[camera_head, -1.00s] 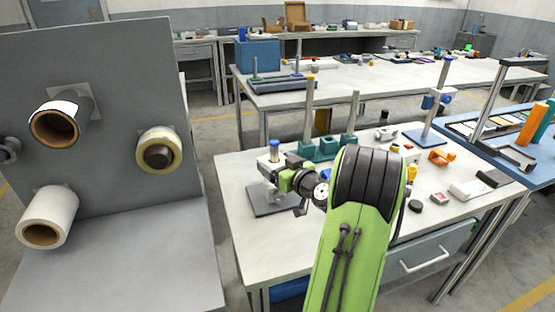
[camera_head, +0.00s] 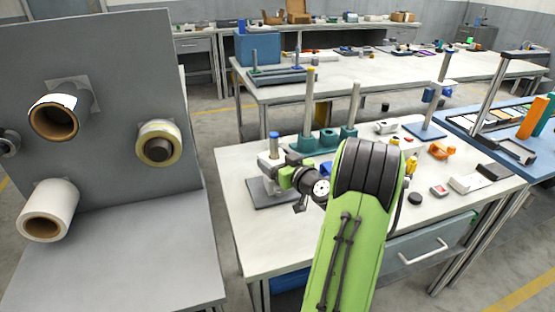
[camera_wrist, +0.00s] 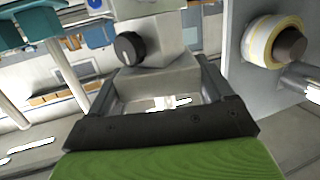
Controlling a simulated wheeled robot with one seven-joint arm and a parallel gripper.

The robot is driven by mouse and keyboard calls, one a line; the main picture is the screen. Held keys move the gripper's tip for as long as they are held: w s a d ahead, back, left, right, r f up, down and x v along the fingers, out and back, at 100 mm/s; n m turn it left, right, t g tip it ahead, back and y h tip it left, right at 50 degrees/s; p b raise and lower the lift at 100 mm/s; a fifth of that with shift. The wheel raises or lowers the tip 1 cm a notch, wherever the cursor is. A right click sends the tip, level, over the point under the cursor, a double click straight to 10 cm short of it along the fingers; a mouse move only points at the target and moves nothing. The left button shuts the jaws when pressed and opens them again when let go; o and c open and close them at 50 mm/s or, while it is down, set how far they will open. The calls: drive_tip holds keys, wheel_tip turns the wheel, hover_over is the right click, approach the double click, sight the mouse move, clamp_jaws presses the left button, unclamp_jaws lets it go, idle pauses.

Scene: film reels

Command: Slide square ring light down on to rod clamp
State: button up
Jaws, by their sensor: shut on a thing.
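My gripper (camera_head: 283,173) is at the near left of the white table, beside an upright post with a blue top (camera_head: 274,136) on a dark base plate (camera_head: 266,196). It is shut on a pale grey, square-edged part (camera_head: 268,161) that meets the post. In the wrist view, the grey part (camera_wrist: 165,78) sits between my two dark fingers and carries a round black knob (camera_wrist: 129,48). I cannot tell from these frames whether it is the ring light or the clamp, nor whether it encircles the post. Its contact with the base is unclear.
A teal stand with tall rods (camera_head: 328,139) stands just behind. Small parts, including an orange one (camera_head: 440,150) and a black disc (camera_head: 415,199), lie to the right. A grey panel with rolls (camera_head: 90,115) rises at left. The table's front left is clear.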

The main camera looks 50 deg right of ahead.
drive_tip(key=shift+f, duration=0.15)
drive_tip(key=o, duration=1.1)
drive_tip(key=shift+c, duration=0.2)
drive_tip(key=v, duration=1.5)
drive_tip(key=shift+s+r, duration=0.2)
drive_tip(key=shift+s, duration=0.2)
drive_tip(key=shift+a, duration=0.1)
drive_tip(key=shift+w, duration=0.1)
